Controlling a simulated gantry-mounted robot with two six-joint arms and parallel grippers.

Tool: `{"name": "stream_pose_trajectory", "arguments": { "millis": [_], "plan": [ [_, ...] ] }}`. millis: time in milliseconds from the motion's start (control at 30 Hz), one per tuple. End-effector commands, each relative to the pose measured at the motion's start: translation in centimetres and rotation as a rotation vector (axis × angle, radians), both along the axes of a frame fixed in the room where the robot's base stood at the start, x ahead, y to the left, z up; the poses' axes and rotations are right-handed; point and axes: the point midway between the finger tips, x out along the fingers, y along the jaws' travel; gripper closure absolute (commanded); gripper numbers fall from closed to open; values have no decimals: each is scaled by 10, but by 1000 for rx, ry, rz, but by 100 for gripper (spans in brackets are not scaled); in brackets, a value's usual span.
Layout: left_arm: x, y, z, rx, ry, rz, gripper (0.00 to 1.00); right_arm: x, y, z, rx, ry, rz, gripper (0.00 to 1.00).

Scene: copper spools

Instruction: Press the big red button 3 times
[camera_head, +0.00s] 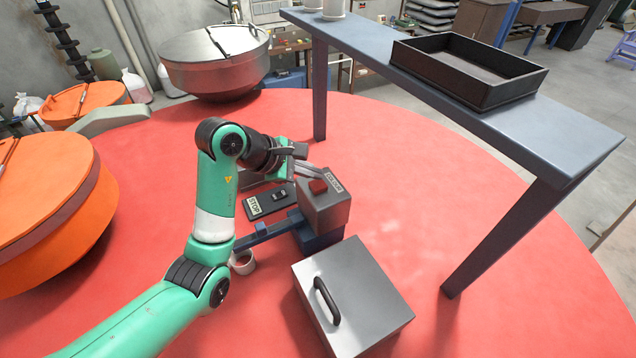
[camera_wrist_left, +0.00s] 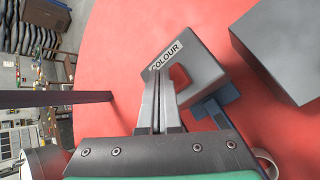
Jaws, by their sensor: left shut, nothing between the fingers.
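The big red button (camera_head: 317,187) sits on top of a grey box (camera_head: 327,207) with a "COLOUR" label, on a blue stand. My left gripper (camera_head: 322,171) is shut and empty, with its fingertips close to the button. In the left wrist view the shut fingers (camera_wrist_left: 159,75) reach over the grey box (camera_wrist_left: 205,75), beside the label, and the red button (camera_wrist_left: 180,78) shows just right of them. Whether the fingertips touch the button or hover above it I cannot tell. My right gripper is in neither view.
A black "STOP" panel (camera_head: 270,201) lies left of the grey box. A lidded metal box with a handle (camera_head: 365,290) stands in front. A raised grey bench (camera_head: 520,125) with a black tray (camera_head: 470,95) is at the right. Red floor lies open between them.

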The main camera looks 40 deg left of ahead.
Motion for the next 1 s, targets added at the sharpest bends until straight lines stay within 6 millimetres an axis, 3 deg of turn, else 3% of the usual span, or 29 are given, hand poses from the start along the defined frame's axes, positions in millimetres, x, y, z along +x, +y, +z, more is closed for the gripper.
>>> {"name": "stream_pose_trajectory", "arguments": {
  "millis": [1000],
  "plan": [
    [0, 0, -9, 0, 0, 0, 100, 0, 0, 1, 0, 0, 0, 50]
  ]
}}
